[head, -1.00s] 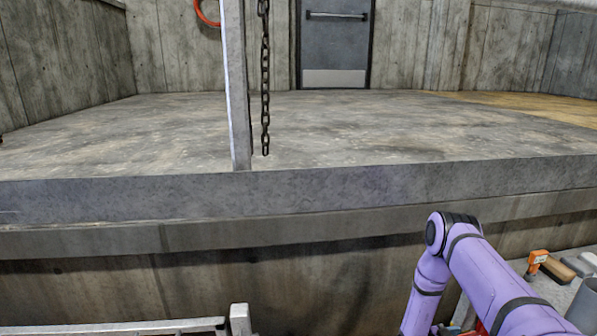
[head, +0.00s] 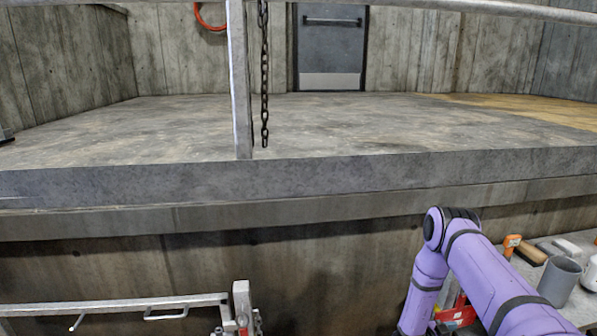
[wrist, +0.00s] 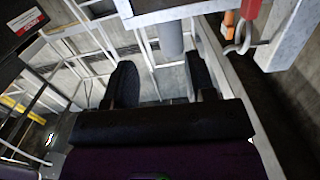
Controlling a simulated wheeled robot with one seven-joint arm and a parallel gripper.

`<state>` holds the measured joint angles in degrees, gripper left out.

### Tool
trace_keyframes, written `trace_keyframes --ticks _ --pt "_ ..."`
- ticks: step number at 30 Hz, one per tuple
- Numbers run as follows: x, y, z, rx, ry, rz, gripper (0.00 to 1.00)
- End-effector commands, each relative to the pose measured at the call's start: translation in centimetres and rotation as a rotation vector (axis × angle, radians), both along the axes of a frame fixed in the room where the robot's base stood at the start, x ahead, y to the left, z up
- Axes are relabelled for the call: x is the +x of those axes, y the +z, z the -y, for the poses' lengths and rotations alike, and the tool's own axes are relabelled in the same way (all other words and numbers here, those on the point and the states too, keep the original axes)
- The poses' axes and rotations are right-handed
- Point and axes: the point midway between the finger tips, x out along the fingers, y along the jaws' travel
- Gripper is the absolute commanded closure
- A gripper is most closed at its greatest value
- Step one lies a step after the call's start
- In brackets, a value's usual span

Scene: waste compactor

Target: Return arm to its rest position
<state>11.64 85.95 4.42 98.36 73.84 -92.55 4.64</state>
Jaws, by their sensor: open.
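My gripper (wrist: 162,85) shows in the wrist view as two dark fingers set wide apart, with nothing between them. Behind and below the fingers are pale metal rails and a concrete floor. In the head view my purple arm is bent at the lower right, its elbow in front of the concrete wall. The gripper itself is out of sight in the head view.
A grey metal rail (head: 150,307) with a post stands at the lower left. A concrete ledge (head: 300,180) crosses the view, with a hanging chain (head: 264,75) above. A shelf at right holds a grey cup (head: 559,280) and an orange-handled brush (head: 512,245).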

Motion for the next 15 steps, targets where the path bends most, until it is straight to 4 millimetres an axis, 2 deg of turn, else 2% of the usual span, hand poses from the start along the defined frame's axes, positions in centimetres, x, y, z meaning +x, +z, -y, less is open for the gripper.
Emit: trace_keyframes --ticks 8,15 --pt "3.2 2.9 0.0 0.075 0.053 0.044 0.49" --pt "7.3 7.2 -0.6 0.184 0.139 0.096 0.49"
